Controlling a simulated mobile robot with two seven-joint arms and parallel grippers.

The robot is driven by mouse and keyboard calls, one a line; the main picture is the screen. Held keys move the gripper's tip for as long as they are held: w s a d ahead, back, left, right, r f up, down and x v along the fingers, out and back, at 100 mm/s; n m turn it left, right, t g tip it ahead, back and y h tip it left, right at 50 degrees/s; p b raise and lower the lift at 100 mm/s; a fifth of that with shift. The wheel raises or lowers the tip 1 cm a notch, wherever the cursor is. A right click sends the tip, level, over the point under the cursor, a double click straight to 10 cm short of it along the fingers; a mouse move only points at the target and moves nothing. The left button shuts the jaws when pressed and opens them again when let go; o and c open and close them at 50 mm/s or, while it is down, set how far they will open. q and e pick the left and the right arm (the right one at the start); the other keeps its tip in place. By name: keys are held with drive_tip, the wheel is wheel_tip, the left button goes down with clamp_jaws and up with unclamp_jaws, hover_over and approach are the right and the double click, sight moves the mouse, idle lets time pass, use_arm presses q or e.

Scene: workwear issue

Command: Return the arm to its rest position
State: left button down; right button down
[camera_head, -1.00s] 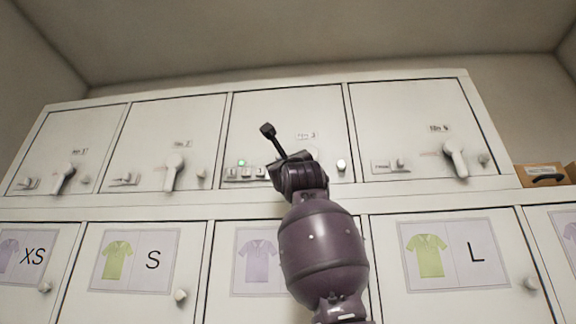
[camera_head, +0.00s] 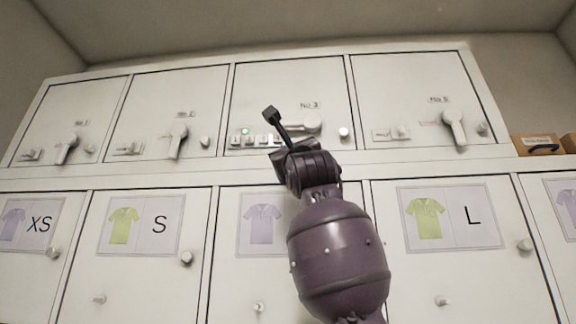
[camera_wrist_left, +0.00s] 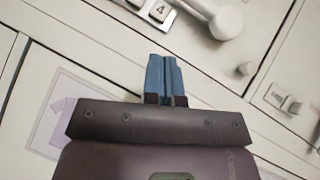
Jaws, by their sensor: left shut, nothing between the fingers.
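My left arm rises from the bottom of the head view, in front of the lockers. Beyond the fingertips are a keypad (camera_wrist_left: 155,10), a lever handle (camera_wrist_left: 222,18) and a round knob (camera_wrist_left: 246,68). In the head view, locker No 3 (camera_head: 285,85) is shut, its lever (camera_head: 304,122) lies level, and a green light (camera_head: 245,131) glows above its keypad. My right gripper is not in view.
Other upper lockers have levers that hang down, such as the far right one (camera_head: 454,128). Lower doors carry shirt pictures with sizes, such as S (camera_head: 140,225) and L (camera_head: 452,218). A cardboard box (camera_head: 538,146) stands at the right. Knobs stick out from the doors.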

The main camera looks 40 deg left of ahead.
use_arm(q)
drive_tip(key=shift+s+d+f+b, duration=0.2)
drive_tip(key=shift+s+d+f, duration=0.1)
drive_tip(key=shift+s+f, duration=0.45)
drive_tip(key=shift+s+d+f+b, duration=0.15)
drive_tip(key=shift+s+d+f, duration=0.15)
drive_tip(key=shift+s+f, duration=0.45)
